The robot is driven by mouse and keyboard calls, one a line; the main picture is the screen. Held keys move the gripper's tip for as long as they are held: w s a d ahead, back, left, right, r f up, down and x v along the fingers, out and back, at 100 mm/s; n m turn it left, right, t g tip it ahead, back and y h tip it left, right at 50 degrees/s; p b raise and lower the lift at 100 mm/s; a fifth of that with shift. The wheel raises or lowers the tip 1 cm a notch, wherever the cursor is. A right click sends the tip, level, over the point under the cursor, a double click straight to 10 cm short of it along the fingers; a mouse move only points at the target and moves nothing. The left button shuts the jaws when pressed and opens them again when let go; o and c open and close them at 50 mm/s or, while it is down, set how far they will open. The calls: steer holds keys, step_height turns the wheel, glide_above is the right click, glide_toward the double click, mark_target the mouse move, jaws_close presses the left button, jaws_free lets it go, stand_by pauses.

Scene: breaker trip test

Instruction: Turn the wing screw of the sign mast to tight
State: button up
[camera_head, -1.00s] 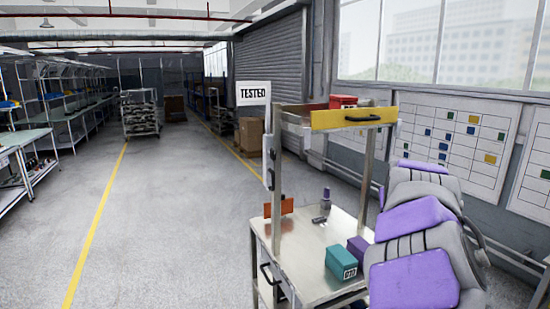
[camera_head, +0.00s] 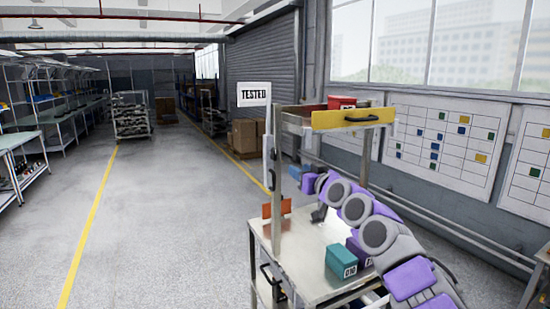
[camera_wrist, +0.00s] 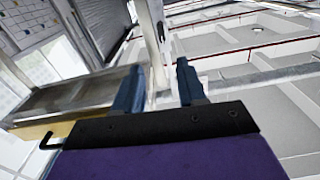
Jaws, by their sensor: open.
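The white sign reading TESTED (camera_head: 253,94) tops a thin pale sign mast (camera_head: 268,150) at the left post of the metal cart. In the wrist view the mast (camera_wrist: 149,35) rises just beyond the fingers, with a small dark part (camera_wrist: 161,31) on it; I cannot tell whether this is the wing screw. The wing screw is too small to make out in the head view. My gripper (camera_head: 294,171) is to the right of the mast, under the cart's upper tray. In the wrist view my gripper (camera_wrist: 158,82) is open, with nothing between its blue fingers.
The upper tray with a yellow front (camera_head: 352,118) and dark handle is close above my arm; a red box (camera_head: 341,102) sits in it. A teal box (camera_head: 341,261) and an orange piece (camera_head: 277,207) are on the cart's lower top (camera_head: 292,250).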

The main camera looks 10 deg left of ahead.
steer(key=w+a+p, duration=0.1)
steer(key=p, duration=1.3)
glide_toward(276, 156)
steer(key=shift+x, duration=2)
steer(key=shift+w+a+p, duration=0.35)
steer(key=shift+a, duration=0.1)
steer(key=shift+w+a+r, duration=0.1)
steer(key=shift+w+a, duration=0.15)
steer(key=shift+w, duration=0.2)
steer(key=shift+p+x, duration=0.5)
steer(key=shift+x, duration=0.3)
steer(key=shift+p+x, duration=0.7)
steer(key=shift+x, duration=0.2)
steer(key=shift+w+a+p, duration=0.25)
steer(key=shift+w+p, duration=0.25)
steer(key=shift+w, duration=0.05)
